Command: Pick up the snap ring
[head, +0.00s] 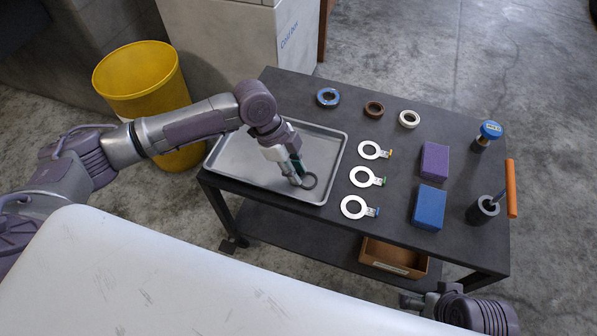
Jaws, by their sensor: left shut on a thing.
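My left gripper (299,180) reaches down over the right part of the grey metal tray (235,155). It is shut on a thin dark ring, the snap ring (313,185), whose loop shows to the right of the fingertips. The ring is at or just above the tray floor; I cannot tell if it touches. The fingers hide its left edge. Part of my right arm shows at the bottom right, with the gripper end (418,302) near the table's front edge; its fingers are too small and dark to judge.
The dark table (400,240) also holds a blue ring (328,97), a brown ring (373,109), a cream ring (409,119), white tagged rings (367,177), a purple block (434,160) and a blue block (428,207). A yellow bin (135,70) stands behind my left arm.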

